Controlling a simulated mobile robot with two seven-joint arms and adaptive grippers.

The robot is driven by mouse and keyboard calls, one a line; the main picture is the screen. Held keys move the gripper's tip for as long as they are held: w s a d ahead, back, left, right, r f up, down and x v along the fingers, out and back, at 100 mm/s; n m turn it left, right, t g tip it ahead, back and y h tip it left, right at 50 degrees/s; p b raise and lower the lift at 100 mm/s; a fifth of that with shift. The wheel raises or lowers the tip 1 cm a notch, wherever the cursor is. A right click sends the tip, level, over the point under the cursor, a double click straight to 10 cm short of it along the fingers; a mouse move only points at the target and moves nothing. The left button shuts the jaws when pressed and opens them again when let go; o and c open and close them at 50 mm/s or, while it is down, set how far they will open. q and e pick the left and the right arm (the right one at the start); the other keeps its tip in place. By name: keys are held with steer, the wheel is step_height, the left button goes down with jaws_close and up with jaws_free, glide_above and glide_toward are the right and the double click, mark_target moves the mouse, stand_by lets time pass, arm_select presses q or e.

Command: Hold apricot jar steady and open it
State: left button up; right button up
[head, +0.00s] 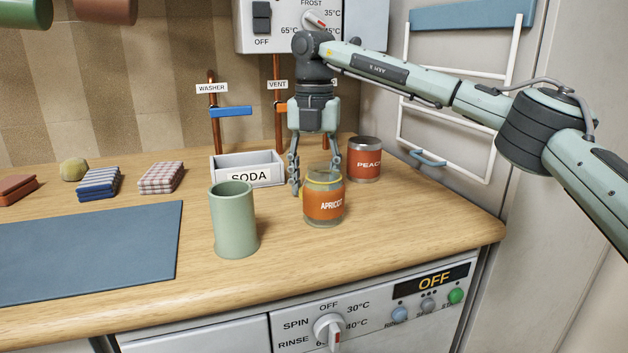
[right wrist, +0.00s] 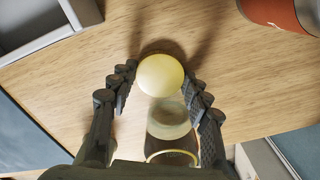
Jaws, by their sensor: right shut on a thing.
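The apricot jar (head: 323,206), clear glass with an orange label and a yellowish rim, stands upright on the counter. In the right wrist view, the right gripper's fingers (right wrist: 157,82) stand on either side of a pale yellow round piece (right wrist: 161,75), with clear glass of the jar (right wrist: 168,122) below. My left gripper is out of view.
A green cup (head: 233,222) stands left of the jar. A blue mat (head: 90,250) covers the counter's left. The counter's front right (head: 430,215) is clear.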

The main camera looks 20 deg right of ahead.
steer(key=shift+f, duration=0.2)
steer(key=o, duration=1.3)
